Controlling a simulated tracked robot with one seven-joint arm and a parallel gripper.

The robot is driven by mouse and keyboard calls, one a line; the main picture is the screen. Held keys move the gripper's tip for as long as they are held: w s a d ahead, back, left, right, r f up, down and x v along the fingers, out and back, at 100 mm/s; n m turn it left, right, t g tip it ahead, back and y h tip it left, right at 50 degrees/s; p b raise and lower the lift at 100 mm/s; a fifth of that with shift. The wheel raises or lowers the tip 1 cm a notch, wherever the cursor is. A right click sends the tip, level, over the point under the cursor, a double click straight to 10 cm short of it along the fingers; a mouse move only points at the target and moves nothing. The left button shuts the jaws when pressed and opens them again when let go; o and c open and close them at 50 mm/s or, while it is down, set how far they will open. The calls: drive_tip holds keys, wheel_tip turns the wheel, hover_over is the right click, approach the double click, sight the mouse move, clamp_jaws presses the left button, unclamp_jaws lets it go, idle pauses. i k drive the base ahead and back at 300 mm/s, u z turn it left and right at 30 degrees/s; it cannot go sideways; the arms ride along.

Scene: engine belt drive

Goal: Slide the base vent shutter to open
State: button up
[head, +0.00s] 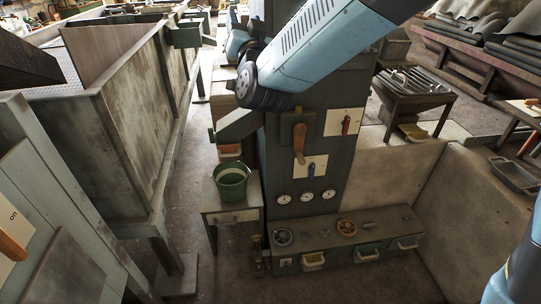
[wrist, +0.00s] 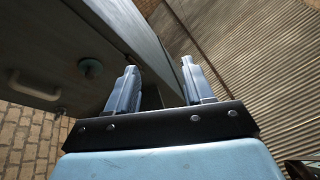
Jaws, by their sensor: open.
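My gripper (wrist: 157,82) shows in the wrist view with its two blue fingers apart and nothing between them. Beyond the fingers is a dark panel edge; I cannot tell whether they touch it. A dark panel (wrist: 55,45) at the left carries a pale handle (wrist: 34,86) and a round greenish knob (wrist: 91,68). In the head view the dark machine's low base (head: 340,237) has several pale pull handles (head: 367,254) along its front. I cannot tell which part is the vent shutter or how it stands. My gripper is not visible in the head view.
The machine column has an orange-brown lever (head: 299,143), small switch plates and dial gauges (head: 307,197). A green bucket (head: 231,181) stands on a small table left of it. Large grey bins (head: 130,120) line the left. Pale low walls (head: 385,170) stand at the right. Some floor between is bare.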

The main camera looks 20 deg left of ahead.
sight(286, 263)
drive_tip(key=z, duration=1.6)
drive_tip(key=i, duration=0.1)
drive_tip(key=u, duration=2.65)
